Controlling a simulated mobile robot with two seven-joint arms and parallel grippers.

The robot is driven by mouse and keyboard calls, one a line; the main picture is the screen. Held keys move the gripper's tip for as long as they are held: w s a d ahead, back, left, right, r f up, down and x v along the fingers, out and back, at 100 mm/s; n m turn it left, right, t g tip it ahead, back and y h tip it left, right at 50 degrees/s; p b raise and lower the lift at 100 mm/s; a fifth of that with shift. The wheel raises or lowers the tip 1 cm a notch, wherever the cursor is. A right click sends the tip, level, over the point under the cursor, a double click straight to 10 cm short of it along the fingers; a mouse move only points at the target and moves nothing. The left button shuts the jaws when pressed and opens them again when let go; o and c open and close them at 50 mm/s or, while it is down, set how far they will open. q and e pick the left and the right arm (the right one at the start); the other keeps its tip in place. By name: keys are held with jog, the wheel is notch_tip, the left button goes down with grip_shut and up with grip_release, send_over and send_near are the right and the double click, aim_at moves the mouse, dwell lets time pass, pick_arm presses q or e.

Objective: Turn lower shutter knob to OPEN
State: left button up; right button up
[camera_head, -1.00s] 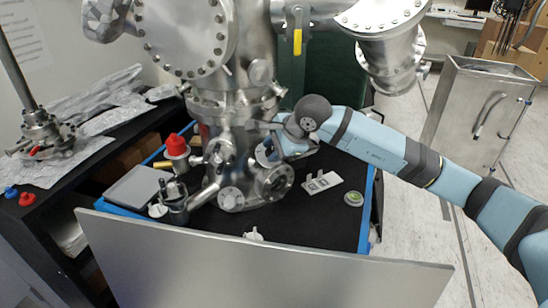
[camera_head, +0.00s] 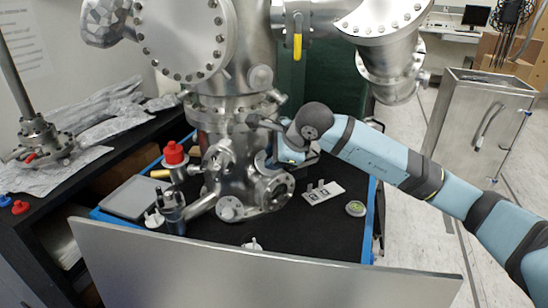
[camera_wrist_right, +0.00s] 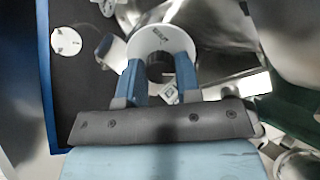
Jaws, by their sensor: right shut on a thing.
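The lower shutter knob (camera_wrist_right: 160,72) shows in the right wrist view as a dark round knob in front of a white round dial plate (camera_wrist_right: 150,42). Marks on the plate are too small to read, so I cannot tell the knob's setting. My right gripper (camera_wrist_right: 160,68) has its two blue fingers on either side of the knob and is shut on it. In the head view my right gripper (camera_head: 276,160) is at the right side of the steel chamber (camera_head: 225,120), where my wrist and the chamber's parts hide the knob. My left gripper is not in view.
A metal panel (camera_head: 260,270) crosses the front. The black work surface (camera_head: 310,235) holds a white plate with small posts (camera_head: 323,192), a round green-topped piece (camera_head: 355,208) and a red-capped part (camera_head: 174,154). A steel cabinet (camera_head: 478,125) stands at right.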

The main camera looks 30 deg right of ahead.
jog(key=o, duration=0.9)
pick_arm(q)
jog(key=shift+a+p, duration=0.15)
jog(key=shift+p, duration=0.3)
pick_arm(e)
jog(key=v, duration=1.4)
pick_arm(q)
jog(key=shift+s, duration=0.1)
pick_arm(e)
jog(key=shift+a+f, duration=0.1)
